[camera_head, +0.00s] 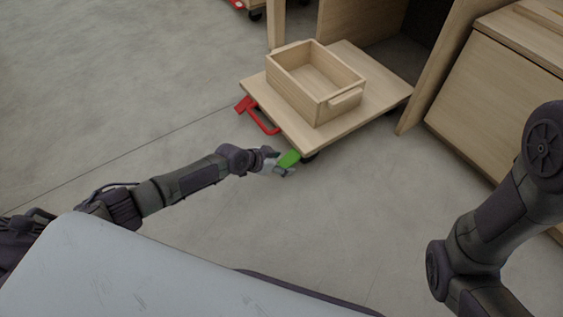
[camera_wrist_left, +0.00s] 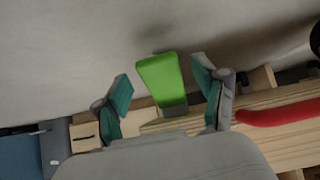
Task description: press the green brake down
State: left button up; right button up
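The green brake (camera_head: 289,158) is a small bright green pedal at the near edge of the wooden dolly (camera_head: 375,75). In the left wrist view the green brake (camera_wrist_left: 162,80) shows between the two fingers, with a gap on each side. My left gripper (camera_head: 283,166) is at the brake in the head view and partly overlaps it. The left wrist view shows this gripper (camera_wrist_left: 160,72) open, its teal-padded fingers spread. I cannot tell whether it touches the brake. My right arm shows at the right of the head view, but its gripper is out of frame.
A red handle-like part (camera_head: 262,120) sticks out from the dolly's left edge, and red shows in the left wrist view (camera_wrist_left: 280,113). A wooden box (camera_head: 315,85) stands on the dolly. Wooden furniture (camera_head: 500,90) is at the right. Grey floor (camera_head: 130,90) is clear at left.

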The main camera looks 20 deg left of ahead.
pick_arm(q)
jog(key=shift+s+a+r, duration=0.25)
jog(key=shift+r, duration=0.05)
jog(key=v, duration=1.1)
jog(key=shift+d, duration=0.1)
